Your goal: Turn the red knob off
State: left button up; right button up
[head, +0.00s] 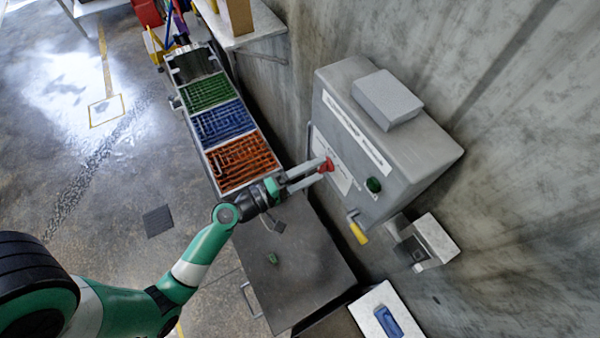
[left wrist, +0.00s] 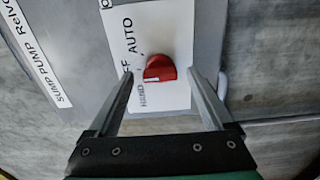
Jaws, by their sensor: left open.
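The red knob (head: 326,165) is on the front of a grey control box (head: 390,160) on the wall. In the left wrist view the red knob (left wrist: 159,69) sits on a white label (left wrist: 150,35) with the words AUTO, HAND and one partly hidden word ending in F. A white mark on the knob shows at its lower edge. My left gripper (head: 318,170) is at the knob, its fingers open on either side of it. In the left wrist view the left gripper (left wrist: 160,78) shows gaps between both fingers and the knob. My right gripper is not in view.
A green button (head: 374,185) and a yellow-handled lever (head: 357,230) are on the same box. Green, blue and orange grated bins (head: 222,125) stand left of it. A dark cabinet (head: 300,262) is below, and a blue-handled item (head: 388,322) lies at the bottom.

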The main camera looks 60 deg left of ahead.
pick_arm(q)
jog(key=s+a, duration=0.1)
jog(key=s, duration=1)
jog(key=shift+s+b, duration=0.3)
jog(key=shift+b, duration=0.15)
